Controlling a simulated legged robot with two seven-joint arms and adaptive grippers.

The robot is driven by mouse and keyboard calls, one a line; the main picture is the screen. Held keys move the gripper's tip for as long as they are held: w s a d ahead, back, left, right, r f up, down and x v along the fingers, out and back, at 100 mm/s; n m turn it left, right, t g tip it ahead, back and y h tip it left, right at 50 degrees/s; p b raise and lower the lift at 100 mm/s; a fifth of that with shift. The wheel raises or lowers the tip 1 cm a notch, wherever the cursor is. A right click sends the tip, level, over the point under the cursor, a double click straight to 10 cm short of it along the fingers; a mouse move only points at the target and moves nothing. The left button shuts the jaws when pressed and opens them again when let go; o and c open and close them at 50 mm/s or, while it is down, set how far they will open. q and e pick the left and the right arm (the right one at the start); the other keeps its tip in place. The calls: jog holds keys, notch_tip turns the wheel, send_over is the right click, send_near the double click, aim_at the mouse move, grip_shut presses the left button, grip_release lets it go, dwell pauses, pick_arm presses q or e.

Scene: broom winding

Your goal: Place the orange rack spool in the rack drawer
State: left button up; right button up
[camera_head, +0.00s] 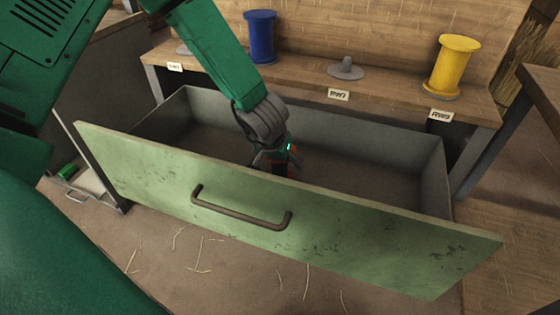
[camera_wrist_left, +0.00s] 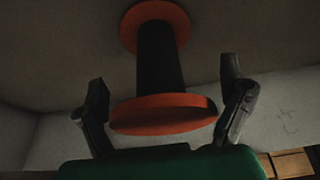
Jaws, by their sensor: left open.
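The orange rack spool, with orange end discs and a dark core, is inside the open drawer; only a bit of it (camera_head: 292,171) shows past my gripper in the head view. In the left wrist view the spool (camera_wrist_left: 160,115) stands with its far disc against the drawer floor. My left gripper (camera_head: 274,160) reaches down into the drawer, its fingers open, one on each side of the spool's near disc with gaps visible. The rack drawer (camera_head: 130,165) is pulled out, with a green front and a dark handle (camera_head: 240,210). My right gripper is not in view.
Behind the drawer, a wooden shelf (camera_head: 290,75) holds a blue spool (camera_head: 260,37), a yellow spool (camera_head: 452,68) and a bare grey peg (camera_head: 346,70). The drawer's right part is empty. A wooden table (camera_head: 545,85) stands at the right edge.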

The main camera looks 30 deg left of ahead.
pick_arm(q)
jog(key=a+p+v, duration=0.1)
jog(key=p+v, duration=0.4)
jog(key=v, duration=0.6)
jog(key=shift+d+r, duration=0.4)
jog(key=shift+d, duration=0.1)
jog(key=shift+s, duration=0.15)
